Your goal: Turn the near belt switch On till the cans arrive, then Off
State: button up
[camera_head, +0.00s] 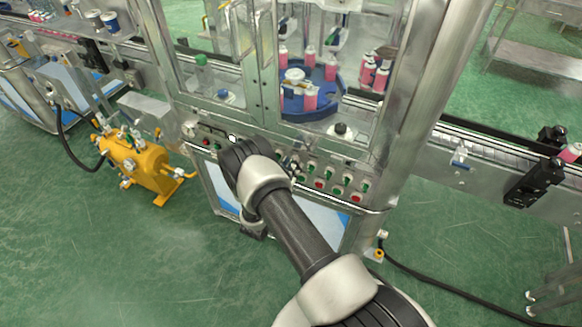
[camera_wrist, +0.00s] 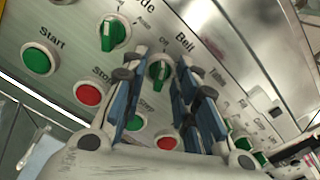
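The belt switch (camera_wrist: 159,73), a green knob under the label "Belt", shows in the wrist view. My gripper (camera_wrist: 162,60) is open, with its two blue-padded fingers on either side of this knob. I cannot tell whether the pads touch it. The knob's handle looks roughly upright; its exact setting is unclear. In the head view my wrist hides the gripper and this part of the control panel (camera_head: 211,137). Pink cans with white tops (camera_head: 310,99) stand at the blue turntable (camera_head: 293,107) inside the machine. More pink cans (camera_head: 371,72) stand to its right.
Close by in the wrist view are another green switch (camera_wrist: 113,33), a green Start button (camera_wrist: 40,59) and a red Stop button (camera_wrist: 89,93). More knobs and buttons (camera_head: 340,179) line the panel's right. A conveyor (camera_head: 470,140) runs right, with a pink can (camera_head: 571,152) at the edge.

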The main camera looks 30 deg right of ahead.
jog(key=shift+c, duration=0.5)
grip_shut()
